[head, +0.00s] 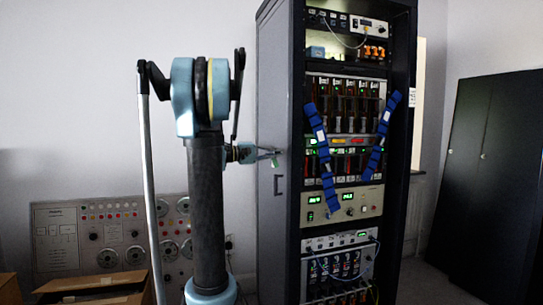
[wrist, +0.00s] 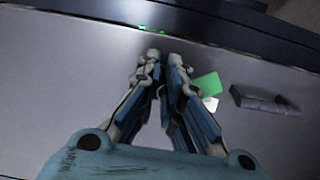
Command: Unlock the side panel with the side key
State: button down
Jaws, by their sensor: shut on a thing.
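The side panel (head: 271,90) is the dark grey left side of the tall equipment rack in the head view. It fills much of the wrist view as a grey surface (wrist: 60,60). My gripper (head: 276,152) is at this panel, a little above its handle. In the wrist view my gripper (wrist: 163,58) has its fingertips close together, pointing at the panel. The side key shows by its green tag (wrist: 208,84), beside the right finger; the tag hangs below the fingertips in the head view. The key's shaft and the lock are hidden, so I cannot tell whether the key is inserted.
A dark handle (wrist: 264,100) stands out from the panel right of my fingers. The rack front holds lit instruments and blue straps (head: 325,160). A control panel (head: 110,235) and open cardboard boxes (head: 95,285) are at left. A black cabinet (head: 490,170) stands at right.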

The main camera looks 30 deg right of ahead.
jog(key=shift+f, duration=0.1)
jog(key=c, duration=1.7)
grip_release()
jog(key=v, duration=0.8)
jog(key=shift+f, duration=0.15)
